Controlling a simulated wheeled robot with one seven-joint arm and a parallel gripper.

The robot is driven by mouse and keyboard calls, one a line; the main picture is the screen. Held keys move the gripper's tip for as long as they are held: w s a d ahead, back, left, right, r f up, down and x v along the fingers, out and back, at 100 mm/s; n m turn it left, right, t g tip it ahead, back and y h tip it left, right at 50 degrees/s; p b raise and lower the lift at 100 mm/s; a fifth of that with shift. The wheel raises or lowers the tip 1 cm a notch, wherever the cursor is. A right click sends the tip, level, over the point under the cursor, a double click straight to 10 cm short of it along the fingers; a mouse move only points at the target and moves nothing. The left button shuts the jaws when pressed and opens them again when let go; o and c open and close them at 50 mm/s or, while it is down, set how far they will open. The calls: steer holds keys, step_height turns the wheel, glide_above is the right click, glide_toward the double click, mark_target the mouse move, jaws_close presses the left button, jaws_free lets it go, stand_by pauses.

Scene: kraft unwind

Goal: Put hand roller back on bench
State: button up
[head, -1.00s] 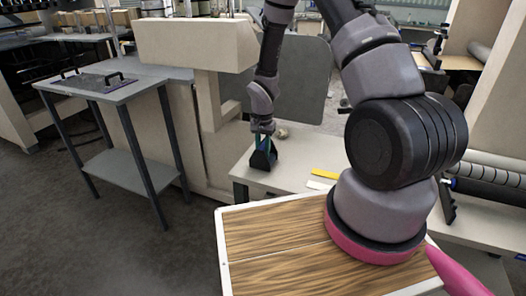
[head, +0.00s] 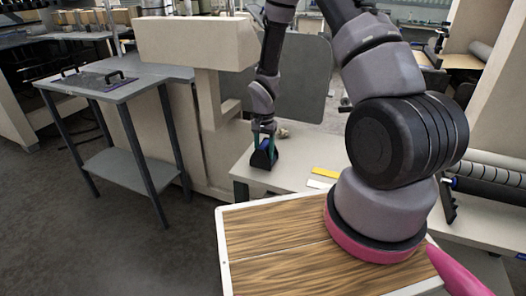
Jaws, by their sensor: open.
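The bench (head: 303,155) is a low pale table in the middle of the head view, behind my wooden-topped base. My gripper (head: 264,154) points down over the bench's left part. Its fingers are open, around or just in front of a small dark, wedge-like thing with a blue part (head: 261,158), which stands on the bench. This may be the hand roller, but it is too small and too covered by the fingers to tell. I cannot tell whether the fingers touch it.
A yellow strip (head: 327,171) and a white strip (head: 319,184) lie on the bench. A small beige object (head: 283,132) sits behind my gripper. A grey side table (head: 118,88) stands at left, with open floor before it. Rolls (head: 490,170) are at right.

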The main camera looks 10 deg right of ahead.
steer(key=s+d+r+n+t, duration=0.1)
steer(key=s+d+r+t, duration=0.15)
steer(key=r, duration=1.35)
steer(key=s+d+r+t, duration=0.1)
steer(key=s+d+r, duration=0.15)
steer(key=r, duration=1.45)
steer(key=s+r+n+t+y, duration=0.2)
steer(key=s+r+t, duration=0.1)
steer(key=s+r, duration=1)
steer(key=s, duration=0.3)
steer(key=shift+s+d+t, duration=0.35)
steer(key=shift+s+d, duration=0.05)
